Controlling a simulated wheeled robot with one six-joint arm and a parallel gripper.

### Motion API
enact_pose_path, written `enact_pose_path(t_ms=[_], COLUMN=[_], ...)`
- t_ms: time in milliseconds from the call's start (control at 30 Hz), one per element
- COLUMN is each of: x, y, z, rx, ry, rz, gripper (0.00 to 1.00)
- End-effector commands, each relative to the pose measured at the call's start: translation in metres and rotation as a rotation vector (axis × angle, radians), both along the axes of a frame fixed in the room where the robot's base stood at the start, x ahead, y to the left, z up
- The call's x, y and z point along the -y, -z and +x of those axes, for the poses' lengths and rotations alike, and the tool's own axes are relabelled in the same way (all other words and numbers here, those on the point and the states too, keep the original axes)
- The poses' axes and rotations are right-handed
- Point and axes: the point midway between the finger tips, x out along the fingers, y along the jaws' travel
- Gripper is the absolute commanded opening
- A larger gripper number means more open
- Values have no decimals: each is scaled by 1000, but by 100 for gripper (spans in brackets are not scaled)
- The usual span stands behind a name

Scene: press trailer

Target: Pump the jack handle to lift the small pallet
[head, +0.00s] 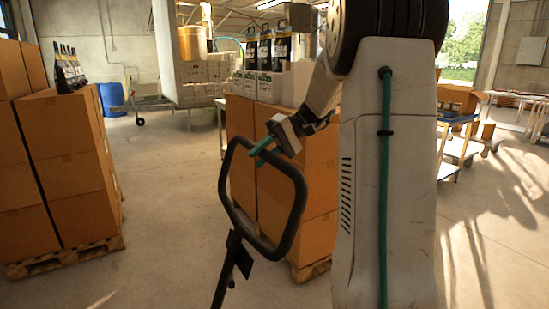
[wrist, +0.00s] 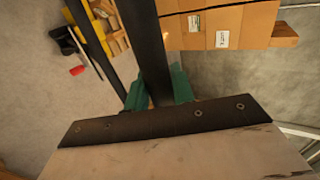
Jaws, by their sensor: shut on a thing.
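The jack handle (head: 297,215) is a black looped bar on a dark shaft, leaning upward in the middle of the head view. My gripper (head: 262,147) has green fingers closed on the upper bar of the loop. In the wrist view my gripper (wrist: 159,88) shows a green finger on each side of the dark handle bar (wrist: 147,40). A wooden pallet (head: 311,269) shows under the stacked boxes behind the handle, partly hidden by the handle and my arm. The jack's lower part is out of the head view. I cannot tell whether the pallet is raised.
Brown boxes (head: 284,165) are stacked behind the handle. Another box stack (head: 85,165) stands on a pallet (head: 70,257) at left. A blue barrel (head: 112,99) and a trailer (head: 196,80) are farther back. Carts (head: 456,150) stand at right. Floor between the left stack and handle is clear.

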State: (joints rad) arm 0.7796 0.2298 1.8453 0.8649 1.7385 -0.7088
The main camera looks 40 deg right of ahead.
Motion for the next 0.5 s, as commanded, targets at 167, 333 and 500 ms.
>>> enact_pose_path(t_ms=[167,333,500], x=[-56,-104,-127], y=[-17,-33,-41], z=[13,25,31], rx=[2,2,1], ry=[-5,-5,0], rz=[-2,-1,0], gripper=[0,0,0])
